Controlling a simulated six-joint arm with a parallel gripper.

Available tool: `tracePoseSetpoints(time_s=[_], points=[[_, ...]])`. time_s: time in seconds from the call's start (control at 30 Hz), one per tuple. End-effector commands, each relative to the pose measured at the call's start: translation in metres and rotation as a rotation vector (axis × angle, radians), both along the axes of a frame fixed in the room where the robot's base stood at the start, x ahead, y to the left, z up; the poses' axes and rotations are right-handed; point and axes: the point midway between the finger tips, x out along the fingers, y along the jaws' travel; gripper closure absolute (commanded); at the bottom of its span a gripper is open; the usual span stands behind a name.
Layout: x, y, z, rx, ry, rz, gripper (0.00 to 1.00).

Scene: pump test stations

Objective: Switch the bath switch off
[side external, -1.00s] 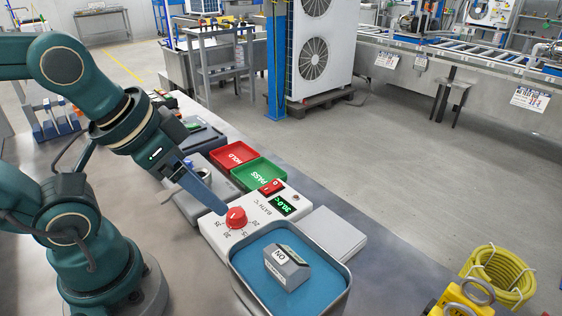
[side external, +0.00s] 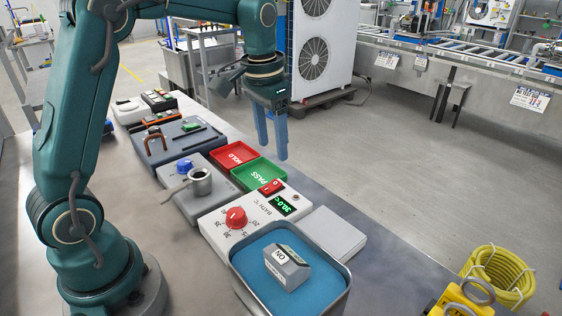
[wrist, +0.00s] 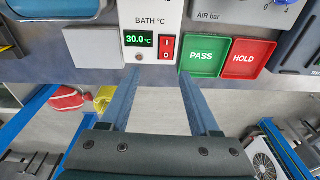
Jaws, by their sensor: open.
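The bath switch (side external: 271,187) is a red rocker on the white bath control panel (side external: 228,246), beside a green display reading 30.0 °C (side external: 283,205). In the wrist view the red switch (wrist: 166,47) shows I and O marks; which side is pressed I cannot tell. My gripper (side external: 272,157) is open and empty, with its blue fingers pointing down, above and behind the switch in the side view. In the wrist view its fingers (wrist: 163,90) reach up toward the panel edge, apart from the switch. The red dial (side external: 236,217) sits near the panel's left end.
A green PASS tray (side external: 259,174) and a red HOLD tray (side external: 234,155) lie close to the switch. A water bath (side external: 333,291) with a grey block stands in front of the panel. A ladle-like cup (side external: 200,181) stands on the left unit.

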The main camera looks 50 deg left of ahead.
Motion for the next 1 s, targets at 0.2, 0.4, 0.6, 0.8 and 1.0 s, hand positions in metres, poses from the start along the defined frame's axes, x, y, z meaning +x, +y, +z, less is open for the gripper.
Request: tracePoseSetpoints(time_s=[0.2, 0.4, 0.6, 0.8, 1.0], points=[[0.008, 0.013, -0.04, -0.019, 0.096, 0.034, 0.38], [0.005, 0.016, -0.059, -0.025, 0.123, 0.044, 0.38], [0.005, 0.015, -0.085, -0.025, 0.123, 0.044, 0.38], [0.005, 0.015, -0.098, -0.024, 0.119, 0.043, 0.38], [0.005, 0.015, -0.099, -0.024, 0.118, 0.043, 0.38]])
